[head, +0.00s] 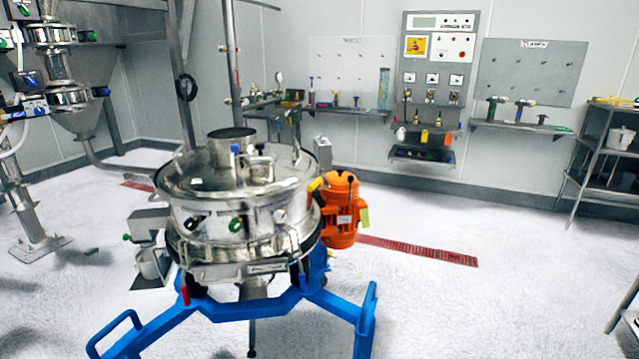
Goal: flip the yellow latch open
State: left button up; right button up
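The powder sifter (235,205) is a round steel drum on a blue wheeled frame (258,305), left of the middle. A small yellow latch (316,184) shows at the right side of the sifter's rim, just left of the orange motor (341,210). It looks tilted, but it is too small to tell whether it is open or shut. Other handles on the sifter are a red one (185,294), a blue one (302,281) and a green one (235,225). Neither of my grippers is in view.
Blue frame legs reach toward me at the bottom. The white floor right of the sifter is clear around a red floor grate (420,249). A control panel (438,60), tool shelves and a rack (600,155) stand along the back and right.

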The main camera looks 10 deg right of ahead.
aim_at(310, 188)
jog(key=k, duration=0.7)
jog(key=z, duration=0.5)
jog(key=i, duration=1.15)
jog(key=u, duration=0.65)
jog(key=i, duration=0.45)
jog(key=u, duration=0.4)
